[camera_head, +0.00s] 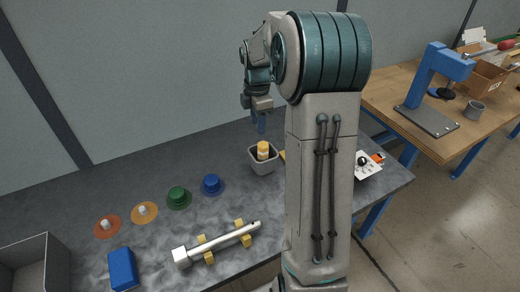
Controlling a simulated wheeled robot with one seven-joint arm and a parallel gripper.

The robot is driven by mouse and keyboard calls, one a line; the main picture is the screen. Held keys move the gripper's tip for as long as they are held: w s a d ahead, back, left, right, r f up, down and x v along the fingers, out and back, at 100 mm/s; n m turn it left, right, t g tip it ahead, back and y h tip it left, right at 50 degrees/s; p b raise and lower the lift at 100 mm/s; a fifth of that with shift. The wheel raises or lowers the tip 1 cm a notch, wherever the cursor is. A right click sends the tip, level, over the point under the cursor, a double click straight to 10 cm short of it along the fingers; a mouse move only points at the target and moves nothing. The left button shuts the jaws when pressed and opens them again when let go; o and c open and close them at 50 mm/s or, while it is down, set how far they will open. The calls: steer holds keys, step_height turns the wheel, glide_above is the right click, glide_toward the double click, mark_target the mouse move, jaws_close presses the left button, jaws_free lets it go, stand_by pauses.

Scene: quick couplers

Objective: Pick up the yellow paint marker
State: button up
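A yellow-orange cylinder with a pale band (263,151), possibly the paint marker, stands upright in a small grey square cup (264,166) at the back of the dark table. Its lower part is hidden by the cup wall. Another yellow piece (283,155) shows just right of the cup, mostly hidden behind my arm, so I cannot tell what it is. The finger gap is too small to make out.
Orange, green (178,197) and blue (212,185) round pieces stand on the table (80,207). A silver rod (222,242) lies on yellow supports in front. A blue block (123,268) and a grey bin (36,266) are at left. My arm hides the table's right middle.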

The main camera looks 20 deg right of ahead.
mark_target(263, 144)
steer(key=shift+w+d+f+n, duration=0.4)
steer(key=shift+w+d+f, duration=0.15)
steer(key=shift+d+f, duration=0.15)
step_height(263, 144, down, 8)
steer(key=shift+r+p, duration=0.1)
steer(key=shift+p, duration=0.2)
steer(key=f, duration=0.3)
steer(key=d+f+p, duration=0.1)
steer(key=shift+s+f, duration=0.1)
steer(key=shift+f, duration=0.3)
steer(key=shift+a+f, duration=0.1)
steer(key=shift+f, duration=0.35)
steer(key=c, duration=0.6)
